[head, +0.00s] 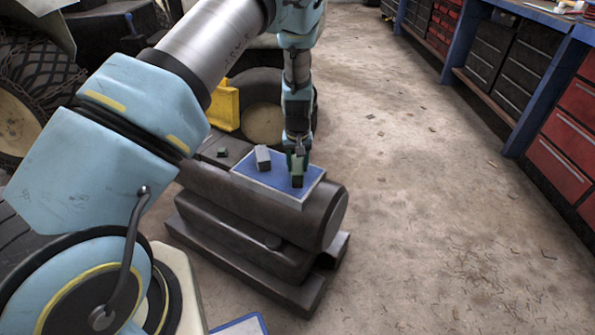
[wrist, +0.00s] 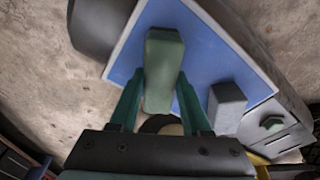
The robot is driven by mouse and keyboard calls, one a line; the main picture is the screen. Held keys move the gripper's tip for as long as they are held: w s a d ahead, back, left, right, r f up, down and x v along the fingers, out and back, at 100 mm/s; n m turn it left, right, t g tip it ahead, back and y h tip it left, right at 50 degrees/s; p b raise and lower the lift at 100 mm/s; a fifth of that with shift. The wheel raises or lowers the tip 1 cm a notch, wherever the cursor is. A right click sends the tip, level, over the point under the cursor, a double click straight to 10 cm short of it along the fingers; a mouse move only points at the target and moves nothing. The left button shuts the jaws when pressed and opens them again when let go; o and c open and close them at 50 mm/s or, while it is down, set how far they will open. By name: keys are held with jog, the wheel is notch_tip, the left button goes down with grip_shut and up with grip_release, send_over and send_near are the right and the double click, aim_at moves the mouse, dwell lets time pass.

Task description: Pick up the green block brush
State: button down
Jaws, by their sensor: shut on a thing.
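The green block brush (wrist: 163,65) stands over the blue-topped tray (wrist: 207,57) in the wrist view, with my gripper's two green fingers (wrist: 158,105) on either side of its near end. My gripper is shut on it. In the head view the green block brush (head: 298,177) is under my gripper (head: 298,157), at the right part of the blue-topped tray (head: 254,184). I cannot tell whether the brush still touches the tray.
A grey block (head: 263,157) stands on the tray left of the brush. A small green piece (head: 222,152) lies on the dark log splitter (head: 250,212) beyond the tray's left edge. Red and black tool cabinets (head: 560,150) line the right.

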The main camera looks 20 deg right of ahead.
aim_at(297, 163)
jog(key=shift+r, duration=0.15)
notch_tip(297, 163, up, 10)
jog(key=shift+f+b, duration=0.1)
jog(key=shift+b, duration=0.35)
